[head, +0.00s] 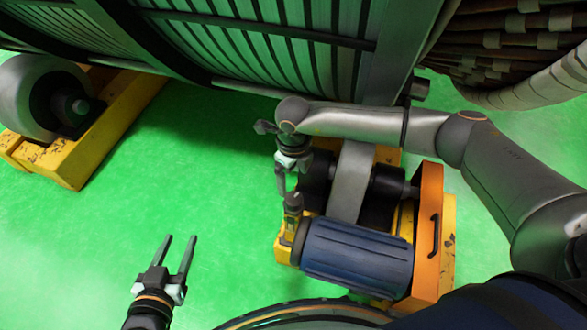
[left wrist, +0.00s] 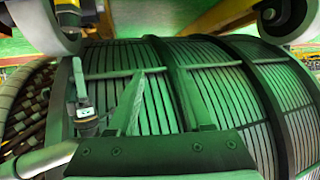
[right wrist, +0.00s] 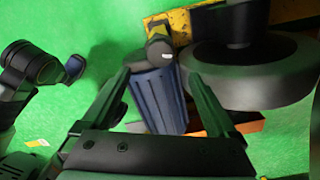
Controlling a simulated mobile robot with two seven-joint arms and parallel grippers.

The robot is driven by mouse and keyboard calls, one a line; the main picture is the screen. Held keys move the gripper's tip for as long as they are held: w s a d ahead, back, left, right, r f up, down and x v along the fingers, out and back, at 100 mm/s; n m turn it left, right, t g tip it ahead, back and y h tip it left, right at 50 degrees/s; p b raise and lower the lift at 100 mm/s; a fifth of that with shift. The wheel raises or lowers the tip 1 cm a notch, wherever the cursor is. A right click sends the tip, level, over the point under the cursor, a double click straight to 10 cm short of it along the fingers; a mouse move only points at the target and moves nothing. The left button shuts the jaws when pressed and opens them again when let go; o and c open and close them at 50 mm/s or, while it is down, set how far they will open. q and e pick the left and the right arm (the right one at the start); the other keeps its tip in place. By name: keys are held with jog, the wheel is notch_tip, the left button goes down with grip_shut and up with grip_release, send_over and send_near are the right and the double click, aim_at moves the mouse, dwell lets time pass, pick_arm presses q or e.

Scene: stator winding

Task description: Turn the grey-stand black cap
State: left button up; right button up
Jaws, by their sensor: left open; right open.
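A small dark grey fitting with a black top (head: 293,200) stands at the left end of a blue motor. It looks like the grey-stand black cap, but it is too small to be certain. It also shows in the right wrist view as a dark round-topped piece (right wrist: 159,50), between and beyond the fingers. My right gripper (head: 281,193) points downward just beside and above this fitting; it is open with nothing held. Contact cannot be told. My left gripper (head: 180,238) is open and empty over the green floor, well left of the motor.
The ribbed blue motor (head: 355,258) sits on a yellow base with an orange end plate (head: 427,235). Dark rollers (head: 388,197) lie behind it. The large ribbed stator (head: 270,45) fills the back. Another yellow roller stand (head: 75,158) is at left. Green floor between is clear.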

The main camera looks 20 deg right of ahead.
pick_arm(q)
jog(key=shift+s+f+g, duration=0.4)
jog(key=shift+s+f, duration=0.2)
jog(key=shift+f, duration=0.35)
pick_arm(e)
jog(key=shift+r, duration=0.85)
